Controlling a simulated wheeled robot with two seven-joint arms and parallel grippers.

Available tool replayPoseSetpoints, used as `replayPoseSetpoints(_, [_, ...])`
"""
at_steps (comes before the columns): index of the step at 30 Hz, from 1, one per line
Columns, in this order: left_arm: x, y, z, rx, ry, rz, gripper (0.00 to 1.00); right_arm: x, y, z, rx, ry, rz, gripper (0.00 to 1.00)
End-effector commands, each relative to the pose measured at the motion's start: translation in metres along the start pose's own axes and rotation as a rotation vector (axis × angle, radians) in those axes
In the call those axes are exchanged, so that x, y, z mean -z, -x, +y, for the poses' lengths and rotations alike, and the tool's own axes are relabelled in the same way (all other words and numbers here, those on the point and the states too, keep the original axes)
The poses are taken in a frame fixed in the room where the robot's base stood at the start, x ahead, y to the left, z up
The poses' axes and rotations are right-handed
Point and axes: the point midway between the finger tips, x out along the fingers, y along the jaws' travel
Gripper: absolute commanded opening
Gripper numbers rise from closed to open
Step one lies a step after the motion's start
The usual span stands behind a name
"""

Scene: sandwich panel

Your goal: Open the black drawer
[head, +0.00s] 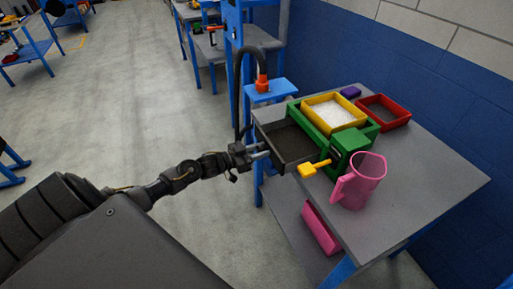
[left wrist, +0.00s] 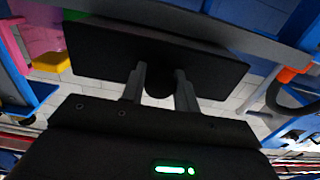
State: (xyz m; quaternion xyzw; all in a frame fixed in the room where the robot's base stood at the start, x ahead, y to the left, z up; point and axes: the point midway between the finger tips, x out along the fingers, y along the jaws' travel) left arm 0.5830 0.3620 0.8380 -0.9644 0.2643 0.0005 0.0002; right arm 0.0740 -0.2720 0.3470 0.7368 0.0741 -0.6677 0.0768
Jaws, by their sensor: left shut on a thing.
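The black drawer (head: 291,144) sticks out of the green frame (head: 335,122) on the grey table, toward my left arm. Its dark inside shows in the head view. In the left wrist view its black front panel (left wrist: 150,55) fills the upper middle. My left gripper (head: 262,154) is at the drawer's front. My right gripper is not in view.
A pink pitcher (head: 362,182) and a yellow handle (head: 312,169) are close right of the drawer. A yellow tray (head: 349,104) of white stuff and a red tray (head: 393,108) stand behind. A blue post (head: 232,60) stands behind left.

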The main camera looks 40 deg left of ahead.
Motion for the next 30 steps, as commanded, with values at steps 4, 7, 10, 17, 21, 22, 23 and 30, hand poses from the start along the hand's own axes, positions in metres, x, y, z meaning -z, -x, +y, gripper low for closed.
replayPoseSetpoints(4, [0.001, 0.001, 0.0, 0.0, -0.001, 0.003, 0.0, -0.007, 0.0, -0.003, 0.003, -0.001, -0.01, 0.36])
replayPoseSetpoints(7, [0.001, 0.001, 0.0, 0.001, 0.0, 0.003, 0.43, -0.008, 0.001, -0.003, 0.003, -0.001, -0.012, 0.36])
replayPoseSetpoints(10, [0.001, 0.002, -0.001, 0.002, 0.0, 0.002, 0.5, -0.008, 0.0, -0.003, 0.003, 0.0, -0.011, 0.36])
replayPoseSetpoints(17, [0.0, 0.003, -0.001, 0.003, 0.0, 0.001, 0.5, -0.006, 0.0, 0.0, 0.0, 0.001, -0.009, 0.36])
replayPoseSetpoints(21, [-0.002, 0.015, -0.001, 0.003, -0.001, -0.001, 0.5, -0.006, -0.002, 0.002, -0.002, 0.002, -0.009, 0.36])
replayPoseSetpoints(22, [-0.002, 0.019, -0.001, 0.003, -0.001, -0.002, 0.5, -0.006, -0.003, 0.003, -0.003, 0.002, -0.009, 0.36])
replayPoseSetpoints(23, [-0.002, 0.025, -0.001, 0.002, -0.001, -0.001, 0.5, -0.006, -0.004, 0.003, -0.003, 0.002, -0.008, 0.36])
replayPoseSetpoints(30, [-0.003, 0.073, 0.0, 0.001, 0.0, -0.003, 0.5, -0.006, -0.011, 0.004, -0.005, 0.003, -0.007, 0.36])
